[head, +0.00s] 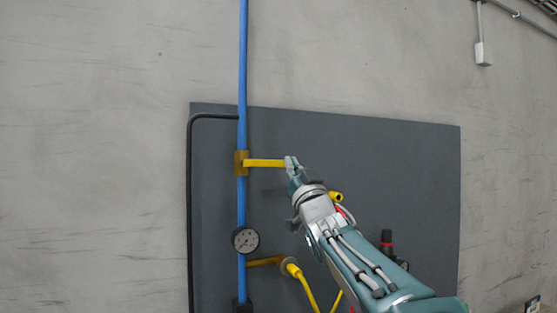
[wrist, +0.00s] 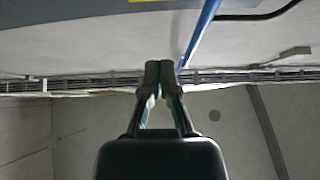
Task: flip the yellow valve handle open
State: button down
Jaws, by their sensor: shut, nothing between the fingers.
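The yellow valve handle (head: 264,163) lies horizontal in the head view. It reaches right from the brass valve body (head: 241,170) on the vertical blue pipe (head: 243,60). My gripper (head: 290,164) is at the handle's right end. I cannot tell whether it touches the handle, and it may hide the handle's tip. In the wrist view my gripper (wrist: 160,66) is shut, its fingertips together with nothing between them. A thin yellow strip, probably the handle (wrist: 150,1), shows at the top edge there.
A dark grey panel (head: 400,170) backs the pipe. A round gauge (head: 245,240) sits on the pipe below the valve. A yellow hose (head: 305,288) and a red-and-black fitting (head: 387,240) are lower down. The panel's upper right is clear.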

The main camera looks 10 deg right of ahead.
aim_at(278, 164)
jog(key=w+a+r, duration=0.1)
jog(key=w, duration=0.5)
jog(key=shift+w+a+r, duration=0.15)
jog(key=shift+w, duration=0.15)
dwell(0.8)
jog(key=shift+f+m+h, duration=0.35)
jog(key=shift+m+h, duration=0.25)
jog(key=shift+m, duration=0.4)
jog(key=shift+f+m+h, duration=0.3)
jog(key=shift+m+h, duration=0.5)
jog(key=shift+m, duration=0.1)
jog(key=shift+f+m+h, duration=0.3)
jog(key=shift+m+h, duration=0.5)
jog(key=shift+m, duration=0.1)
jog(key=s+a+f+m+g+h, duration=0.1)
jog(key=a+f+m+g+h, duration=0.5)
jog(key=m, duration=1.1)
jog(key=shift+a+f+m+g+h, duration=0.25)
jog(key=shift+f+g+h, duration=0.25)
jog(key=shift+g+h, duration=0.7)
jog(key=shift+s, duration=0.15)
